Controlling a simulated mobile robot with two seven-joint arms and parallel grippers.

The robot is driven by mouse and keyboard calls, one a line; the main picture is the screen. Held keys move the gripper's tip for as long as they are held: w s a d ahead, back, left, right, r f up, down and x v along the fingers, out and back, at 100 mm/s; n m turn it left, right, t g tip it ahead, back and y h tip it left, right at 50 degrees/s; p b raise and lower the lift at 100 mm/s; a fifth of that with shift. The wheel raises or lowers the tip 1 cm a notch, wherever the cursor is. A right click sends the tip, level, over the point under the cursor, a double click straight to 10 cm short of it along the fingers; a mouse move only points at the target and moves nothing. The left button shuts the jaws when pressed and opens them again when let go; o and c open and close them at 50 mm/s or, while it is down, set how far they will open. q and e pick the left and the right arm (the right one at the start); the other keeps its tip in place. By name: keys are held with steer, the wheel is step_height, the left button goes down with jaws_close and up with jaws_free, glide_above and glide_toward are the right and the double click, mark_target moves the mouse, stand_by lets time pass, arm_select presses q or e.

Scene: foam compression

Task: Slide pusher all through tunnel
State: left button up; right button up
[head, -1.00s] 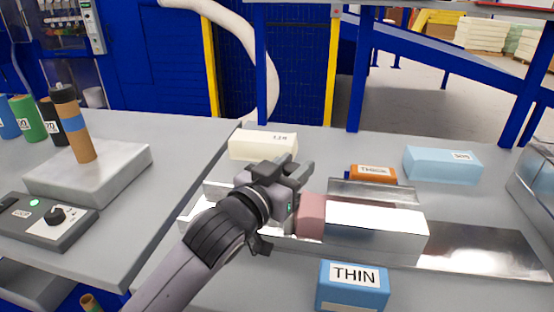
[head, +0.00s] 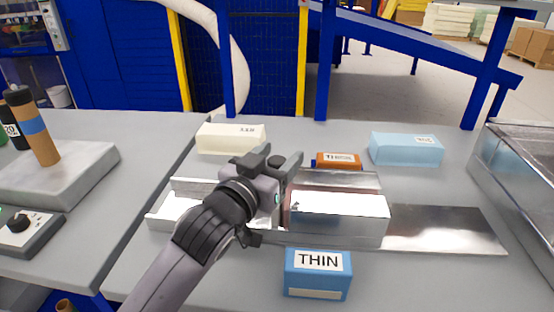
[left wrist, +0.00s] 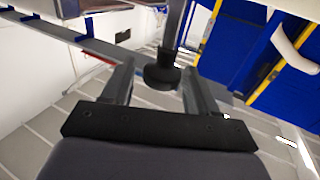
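The metal tunnel (head: 340,222) stands at the middle of the bench, with an open trough (head: 170,212) on its left and a flat plate (head: 445,230) on its right. A pinkish block (head: 287,208) shows as a narrow strip at the tunnel's left mouth; the rest is inside or hidden. My left gripper (head: 272,164) is just left of the mouth, above the trough. In the left wrist view its fingers (left wrist: 158,78) stand apart around a dark knob on a rod (left wrist: 160,73), seemingly the pusher's handle, with a gap on one side. My right gripper is not in view.
A blue THIN block (head: 318,273) lies in front of the tunnel. Behind it are a cream block (head: 230,139), an orange block (head: 338,161) and a light blue block (head: 405,149). A metal bin (head: 525,170) stands at the right.

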arm_select(q)
steer(key=shift+f, duration=0.15)
steer(key=shift+s, duration=0.1)
steer(key=shift+s+a+f, duration=0.1)
steer(key=shift+s+a, duration=0.05)
steer(key=shift+s, duration=0.1)
steer(key=v, duration=0.6)
steer(key=shift+s+b, duration=0.15)
steer(key=shift+b, duration=0.15)
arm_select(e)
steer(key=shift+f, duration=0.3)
arm_select(q)
steer(key=shift+a, duration=0.15)
